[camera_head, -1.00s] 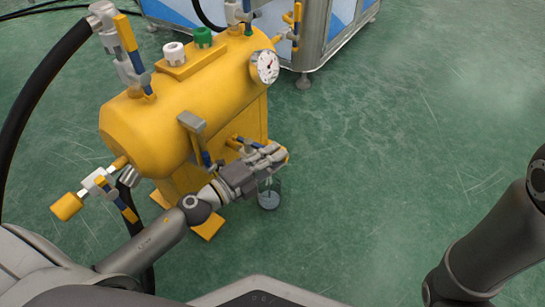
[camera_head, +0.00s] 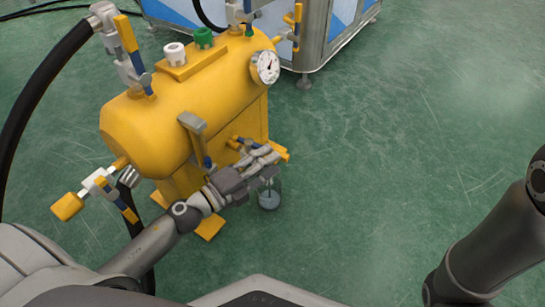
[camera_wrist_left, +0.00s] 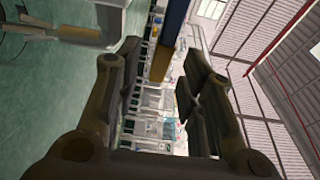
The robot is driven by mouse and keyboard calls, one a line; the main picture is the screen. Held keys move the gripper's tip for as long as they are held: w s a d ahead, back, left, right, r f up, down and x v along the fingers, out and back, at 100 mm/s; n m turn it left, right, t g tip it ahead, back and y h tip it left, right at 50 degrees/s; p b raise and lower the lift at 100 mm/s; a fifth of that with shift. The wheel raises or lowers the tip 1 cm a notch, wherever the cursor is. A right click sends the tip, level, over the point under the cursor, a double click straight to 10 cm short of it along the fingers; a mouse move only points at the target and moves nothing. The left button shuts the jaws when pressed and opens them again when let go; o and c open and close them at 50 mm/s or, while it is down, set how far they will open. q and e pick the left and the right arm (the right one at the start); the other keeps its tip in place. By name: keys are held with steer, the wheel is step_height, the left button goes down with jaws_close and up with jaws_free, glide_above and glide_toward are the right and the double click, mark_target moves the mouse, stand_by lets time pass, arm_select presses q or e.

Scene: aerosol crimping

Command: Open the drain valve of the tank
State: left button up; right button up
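The yellow tank (camera_head: 165,115) stands on the floor at the left in the head view. Low on its front side is a small valve with a yellow and blue lever (camera_head: 247,142), partly hidden behind my left gripper. My left gripper (camera_head: 266,160) is just in front of this valve, its fingers pointing right. In the left wrist view its two fingers (camera_wrist_left: 160,95) stand apart, and a blue and yellow lever (camera_wrist_left: 163,60) shows between and beyond them. I cannot tell whether they touch it. My right gripper is out of view.
A clear cup (camera_head: 269,197) is below my left gripper. Another yellow-handled valve (camera_head: 113,195) is at the tank's left end, and a black hose (camera_head: 45,80) runs beside it. A metal cabinet (camera_head: 318,42) stands behind.

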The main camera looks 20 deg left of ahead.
arm_select(q)
steer(key=shift+v, duration=2.8)
